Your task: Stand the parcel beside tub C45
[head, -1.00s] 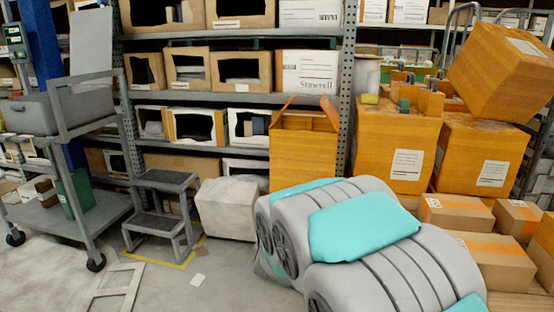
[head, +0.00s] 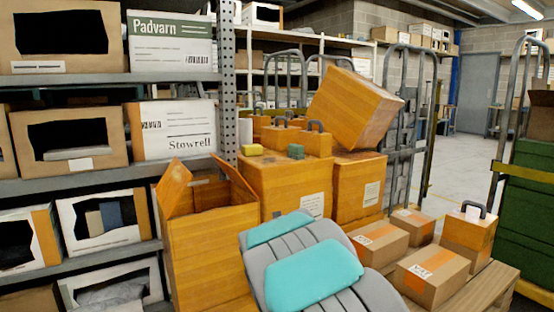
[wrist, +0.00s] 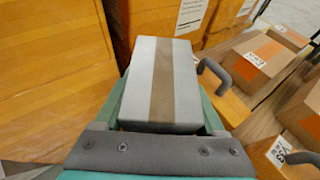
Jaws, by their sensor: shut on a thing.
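In the wrist view my gripper (wrist: 163,100) is shut on a pale grey parcel (wrist: 150,62) with a brown tape stripe, one green finger along each side. The parcel points away from the wrist, over the gap between a large orange-brown box and smaller cartons. In the head view the gripper and parcel are hidden behind my grey and teal arm. No label reading C45 can be made out, so I cannot tell which container is tub C45.
An open orange box (head: 208,255) stands left of my arm by the shelving. Large orange boxes (head: 282,184) stand behind, one tilted on top (head: 355,108). Taped cartons (head: 430,274) and a handled orange block (head: 468,232) sit on a pallet at right. Floor (head: 465,168) is clear farther back.

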